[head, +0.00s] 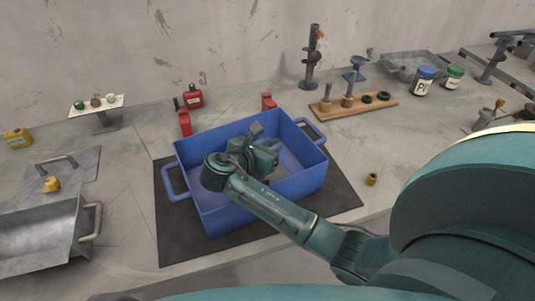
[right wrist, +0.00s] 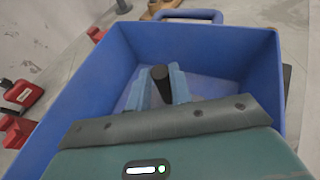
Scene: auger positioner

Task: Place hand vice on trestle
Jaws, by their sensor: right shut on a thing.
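My right gripper (head: 266,148) reaches down into the blue crate (head: 207,204). In the right wrist view its pale blue fingers (right wrist: 158,92) are shut on a dark cylindrical thing (right wrist: 160,74), gripped between them inside the crate. Only its rounded end shows, so I cannot tell for sure that it is the hand vice. The arm hides it in the head view. No trestle is clear to me; a grey metal frame with bars (head: 490,66) stands at the far right, and a small stand with a pale top (head: 97,104) at the left. My left gripper is not in view.
The crate sits on a dark mat (head: 172,238). Red containers (head: 193,97) stand behind it. A wooden board with pegs (head: 352,106), an upright dark post (head: 311,60) and two jars (head: 423,81) stand back right. A grey metal bin (head: 40,235) is at left.

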